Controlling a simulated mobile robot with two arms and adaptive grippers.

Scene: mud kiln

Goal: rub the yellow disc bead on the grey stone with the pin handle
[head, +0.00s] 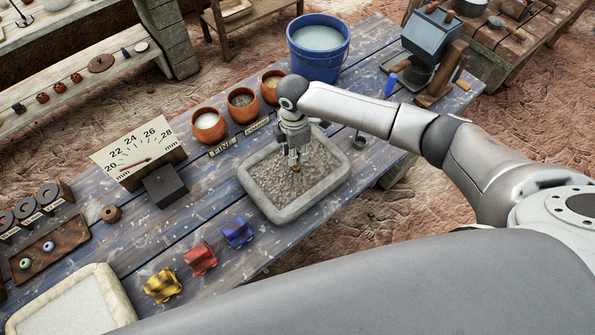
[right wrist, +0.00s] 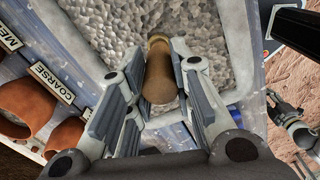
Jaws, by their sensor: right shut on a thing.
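My right gripper (head: 294,158) points down over the grey stone (head: 252,186), a shallow slab with a pale raised rim and a rough speckled bed. In the right wrist view its fingers (right wrist: 157,100) are shut on the pin handle (right wrist: 159,75), a brownish rounded cylinder with its far end toward the stone. A small yellowish-brown tip shows under the fingers in the head view, low over the bed. I cannot pick out the yellow disc bead there, nor tell whether the tip touches the stone. My left gripper does not show in the head view.
Three terracotta bowls (head: 208,126) and a blue bucket (head: 318,70) stand behind the stone. A dial gauge (head: 137,150) is to the left. Yellow (head: 162,284), red (head: 200,258) and blue (head: 237,232) stands line the near side. A bead tray (head: 52,247) lies at far left.

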